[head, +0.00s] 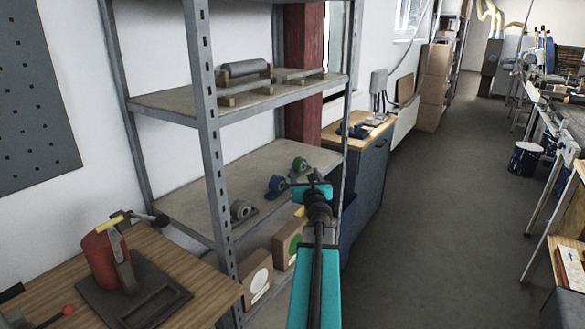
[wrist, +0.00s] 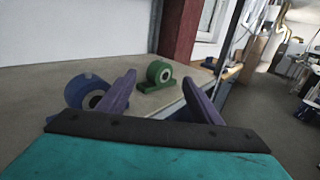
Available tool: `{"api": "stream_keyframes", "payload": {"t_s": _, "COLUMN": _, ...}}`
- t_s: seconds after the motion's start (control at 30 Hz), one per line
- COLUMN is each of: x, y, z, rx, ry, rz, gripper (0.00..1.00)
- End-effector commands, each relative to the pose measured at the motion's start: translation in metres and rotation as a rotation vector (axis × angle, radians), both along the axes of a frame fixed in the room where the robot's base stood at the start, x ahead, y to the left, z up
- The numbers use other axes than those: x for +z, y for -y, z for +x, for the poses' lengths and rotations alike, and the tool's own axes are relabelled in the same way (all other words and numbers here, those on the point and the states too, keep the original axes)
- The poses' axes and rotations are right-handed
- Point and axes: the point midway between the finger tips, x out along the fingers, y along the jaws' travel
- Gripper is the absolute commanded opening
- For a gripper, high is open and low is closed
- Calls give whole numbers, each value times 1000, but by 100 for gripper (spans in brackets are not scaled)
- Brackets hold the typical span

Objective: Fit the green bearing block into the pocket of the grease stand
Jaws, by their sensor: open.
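The green bearing block (head: 300,165) sits on the middle shelf, near its far end. In the wrist view, the green block (wrist: 154,86) stands upright on its flat foot, ahead of my fingers and apart from them. My gripper (head: 314,188) is at the shelf's front edge; its two purple fingers (wrist: 159,78) are spread and nothing is between them. What looks like the grease stand, a dark base (head: 155,310) with a red canister (head: 104,258), is on the wooden bench at lower left.
A blue bearing block (head: 277,184) is beside the green one, left of my fingers in the wrist view (wrist: 78,90). A grey block (head: 239,209) sits nearer. A steel post (head: 207,130) and upper shelf (head: 165,101) frame the space.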

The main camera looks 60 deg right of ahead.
Motion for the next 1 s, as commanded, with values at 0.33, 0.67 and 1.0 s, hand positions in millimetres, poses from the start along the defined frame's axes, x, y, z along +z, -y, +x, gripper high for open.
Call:
{"api": "stream_keyframes", "payload": {"t_s": 0.33, "x": 0, "y": -2, "z": 3, "rx": 4, "ry": 0, "rz": 0, "gripper": 59}}
{"api": "stream_keyframes", "payload": {"t_s": 0.67, "x": 0, "y": 10, "z": 14, "rx": 5, "ry": 0, "rz": 0, "gripper": 59}}
{"api": "stream_keyframes", "payload": {"t_s": 1.0, "x": 0, "y": 32, "z": 33, "rx": 6, "ry": 0, "rz": 0, "gripper": 59}}
